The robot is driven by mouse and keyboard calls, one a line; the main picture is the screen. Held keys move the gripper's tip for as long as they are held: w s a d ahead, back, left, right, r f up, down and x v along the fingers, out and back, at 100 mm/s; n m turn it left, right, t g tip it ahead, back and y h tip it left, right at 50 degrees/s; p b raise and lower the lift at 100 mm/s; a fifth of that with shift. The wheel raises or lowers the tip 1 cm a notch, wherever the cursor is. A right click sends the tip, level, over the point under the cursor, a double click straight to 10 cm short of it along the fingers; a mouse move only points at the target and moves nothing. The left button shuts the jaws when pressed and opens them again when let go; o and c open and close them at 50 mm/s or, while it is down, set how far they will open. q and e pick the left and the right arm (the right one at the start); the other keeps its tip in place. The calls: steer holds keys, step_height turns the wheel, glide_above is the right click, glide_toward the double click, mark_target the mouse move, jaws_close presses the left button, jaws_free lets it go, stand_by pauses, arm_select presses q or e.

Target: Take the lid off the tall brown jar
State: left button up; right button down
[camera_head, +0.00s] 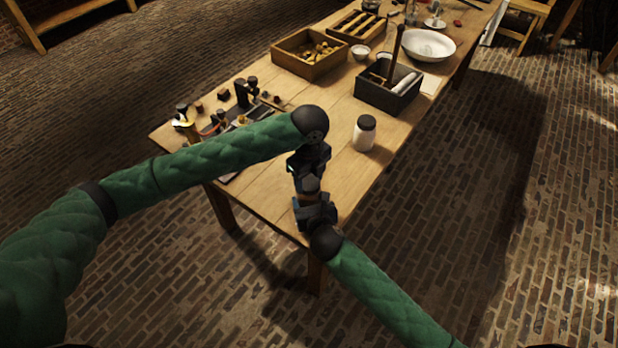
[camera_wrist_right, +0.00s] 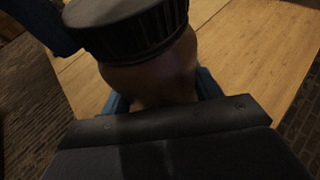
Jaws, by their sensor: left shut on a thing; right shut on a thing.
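The tall brown jar (camera_wrist_right: 150,80) stands between my two grippers near the front end of the table; a small part of it (camera_head: 311,185) shows in the head view. Its black ribbed lid (camera_wrist_right: 128,22) is at the jar's top in the right wrist view, with no clear gap below it. My left gripper (camera_head: 309,171) is shut on the lid from above; its blue finger shows beside the lid in the wrist view. My right gripper (camera_head: 313,203) is shut on the jar's body, with blue fingers at both sides. The grippers hide most of the jar.
A white jar with a dark lid (camera_head: 364,133) stands to the right. Behind are a dark box (camera_head: 388,97), a wooden crate (camera_head: 309,66) and a white bowl (camera_head: 427,45). Small parts and tools (camera_head: 240,95) lie at the table's left edge, partly behind my left arm.

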arm_select(q)
steer(key=n, duration=0.6)
arm_select(e)
steer(key=shift+f, duration=0.1)
arm_select(q)
steer(key=n, duration=0.4)
steer(key=shift+n, duration=0.4)
steer(key=n, duration=0.4)
steer(key=shift+n, duration=0.3)
steer(key=n, duration=0.4)
steer(key=shift+n, duration=0.4)
steer(key=n, duration=0.4)
steer(key=shift+n, duration=0.3)
steer(key=n, duration=0.4)
steer(key=shift+r, duration=0.1)
steer(key=n, duration=0.5)
steer(key=shift+n, duration=0.3)
steer(key=n, duration=0.4)
steer(key=shift+w+r, duration=0.1)
steer(key=shift+r, duration=0.6)
